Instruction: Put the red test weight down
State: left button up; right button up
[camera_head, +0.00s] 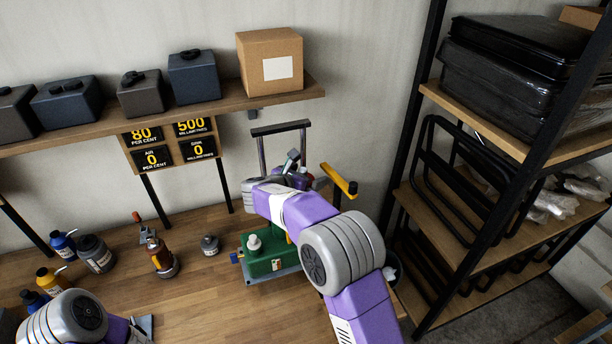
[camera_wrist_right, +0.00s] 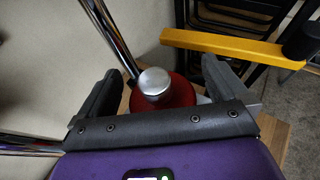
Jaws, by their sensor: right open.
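The red test weight (camera_wrist_right: 181,95) with its silver knob shows in the right wrist view, between the two dark fingers of my right gripper (camera_wrist_right: 160,75). The fingers are spread, with a visible gap on each side of the knob. In the head view my right gripper (camera_head: 291,178) is above the green pump unit (camera_head: 268,256), in front of a chrome-and-black frame. My arm and gripper hide most of the weight there, and what lies under it is mostly hidden.
A yellow bar (camera_head: 338,179) with a dark end is close by on the right. A black rack (camera_head: 430,180) stands at the right.

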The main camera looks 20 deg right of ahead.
jog(key=b+v, duration=0.1)
jog(key=v, duration=1.1)
jog(key=shift+w, duration=0.1)
